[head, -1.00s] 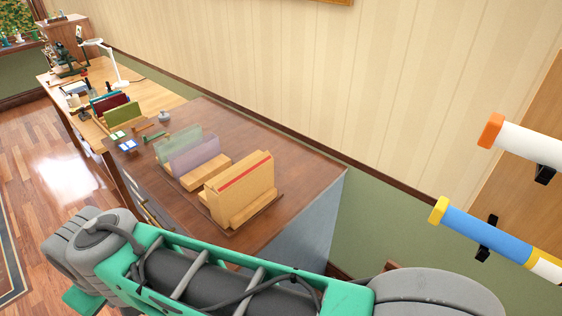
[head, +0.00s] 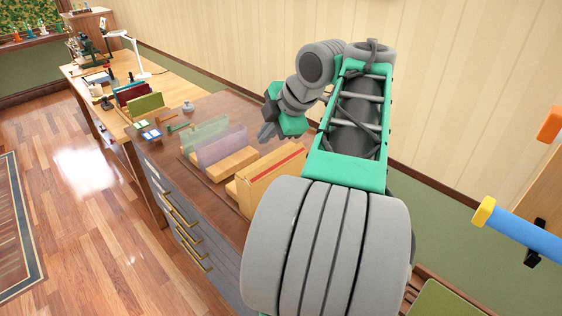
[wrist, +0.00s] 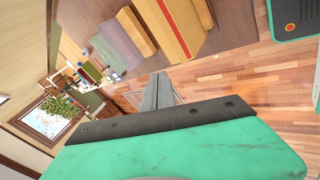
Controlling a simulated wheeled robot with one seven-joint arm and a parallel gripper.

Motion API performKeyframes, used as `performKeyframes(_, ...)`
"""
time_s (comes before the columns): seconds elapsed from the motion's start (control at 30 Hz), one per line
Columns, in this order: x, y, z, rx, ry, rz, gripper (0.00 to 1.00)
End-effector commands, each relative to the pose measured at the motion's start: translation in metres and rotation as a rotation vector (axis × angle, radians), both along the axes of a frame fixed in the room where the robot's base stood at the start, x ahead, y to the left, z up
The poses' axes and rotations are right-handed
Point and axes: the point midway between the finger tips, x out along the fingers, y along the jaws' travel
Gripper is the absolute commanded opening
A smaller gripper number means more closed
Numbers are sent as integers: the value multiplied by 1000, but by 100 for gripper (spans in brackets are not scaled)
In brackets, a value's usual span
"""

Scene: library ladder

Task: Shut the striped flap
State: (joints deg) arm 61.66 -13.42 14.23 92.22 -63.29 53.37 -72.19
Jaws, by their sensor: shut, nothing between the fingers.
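The striped flap (head: 275,172) is a tan wooden panel with a red stripe along its top edge. It stands upright at the near end of a row on the brown cabinet top, its lower right part hidden behind my arm. It also shows at the top of the wrist view (wrist: 164,24). A purple see-through panel (head: 222,146) and a green see-through panel (head: 203,131) stand beyond it on wooden blocks. My gripper (head: 265,132) is shut and empty, above the wall side of the cabinet, apart from the striped flap. Its fingers also show in the wrist view (wrist: 156,92).
A wooden desk (head: 165,66) with a white lamp (head: 132,55) and folders adjoins the cabinet's far end. The grey cabinet front (head: 200,215) has brass handles. A blue and yellow bar (head: 520,228) is at the right.

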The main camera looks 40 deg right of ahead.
Motion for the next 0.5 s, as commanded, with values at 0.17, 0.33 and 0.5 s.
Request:
performKeyframes(0.17,-49,-64,4,-193,-29,205,0)
performKeyframes(0.33,-52,-69,-2,-229,-33,255,0)
performKeyframes(0.5,-33,-67,-27,-226,-32,256,0)
